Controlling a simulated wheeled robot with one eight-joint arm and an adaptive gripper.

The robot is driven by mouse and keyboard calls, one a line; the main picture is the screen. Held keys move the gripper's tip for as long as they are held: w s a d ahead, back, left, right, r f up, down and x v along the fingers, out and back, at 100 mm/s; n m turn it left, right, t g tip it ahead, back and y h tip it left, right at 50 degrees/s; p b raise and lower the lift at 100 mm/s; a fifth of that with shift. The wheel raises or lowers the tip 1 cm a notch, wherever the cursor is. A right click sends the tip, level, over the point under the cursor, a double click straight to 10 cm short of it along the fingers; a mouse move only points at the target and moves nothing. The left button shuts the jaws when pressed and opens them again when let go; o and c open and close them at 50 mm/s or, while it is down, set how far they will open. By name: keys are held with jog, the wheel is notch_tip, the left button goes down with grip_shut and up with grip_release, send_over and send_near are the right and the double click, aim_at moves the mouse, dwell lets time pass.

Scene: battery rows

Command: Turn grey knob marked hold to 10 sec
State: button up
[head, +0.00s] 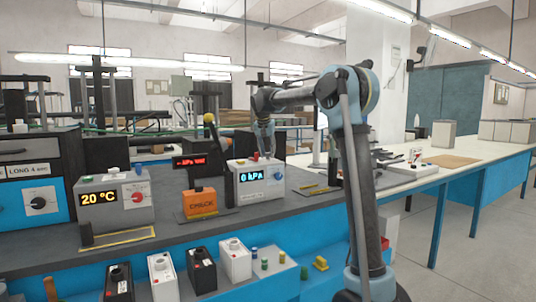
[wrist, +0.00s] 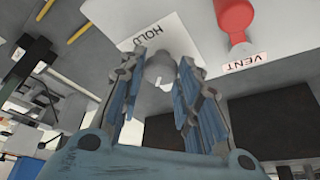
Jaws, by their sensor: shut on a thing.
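The grey knob (wrist: 160,68) stands on a white plate marked HOLD (wrist: 143,38) in the wrist view. My gripper (wrist: 160,72) has its two fingers on either side of the knob, closed on it. The fingers hide parts of the plate, and I cannot read a 10 sec mark or the knob's pointer. In the head view my gripper (head: 265,153) points down at the top of the white box showing 0 kPa (head: 255,182); the knob itself is too small or hidden to make out there.
A red part (wrist: 235,22) with a VENT label (wrist: 246,61) is close beside the plate. An orange block (head: 200,204) and a box reading 20 °C (head: 115,205) stand left on the bench. Several small boxes (head: 203,268) stand on the lower front shelf.

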jog(key=o, duration=1)
jog(key=shift+o, duration=0.2)
jog(key=d+v, duration=0.1)
jog(key=v, duration=1)
jog(key=shift+a+r, duration=0.35)
jog(key=shift+a, duration=0.15)
jog(key=shift+s, duration=0.15)
